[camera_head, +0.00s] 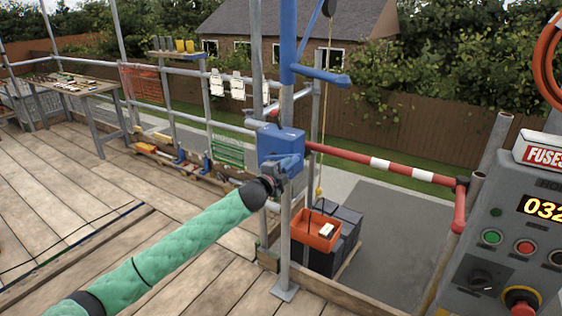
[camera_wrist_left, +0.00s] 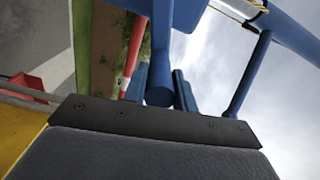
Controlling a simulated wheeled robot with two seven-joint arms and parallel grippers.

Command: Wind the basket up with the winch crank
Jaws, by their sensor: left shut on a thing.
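The blue winch (camera_head: 281,146) is fixed to the scaffold post under a blue hoist arm. My left gripper (camera_head: 272,184) is at the lower front of the winch, shut on the crank handle; the head view shows little of the crank. The left wrist view shows the blue crank handle (camera_wrist_left: 160,92) between the fingers (camera_wrist_left: 160,88). The orange basket (camera_head: 316,231) is low beyond the deck edge, upright, with a pale object in it. A rope (camera_head: 324,120) runs from the pulley (camera_head: 328,8) down to a yellow hook (camera_head: 319,191) above the basket. My right gripper is not in view.
Dark crates (camera_head: 345,222) stand below and behind the basket. A red-and-white rail (camera_head: 385,166) runs right from the post. A grey control box (camera_head: 510,245) with buttons stands at the right. A table (camera_head: 75,86) stands far left. The deck on the left is mostly clear.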

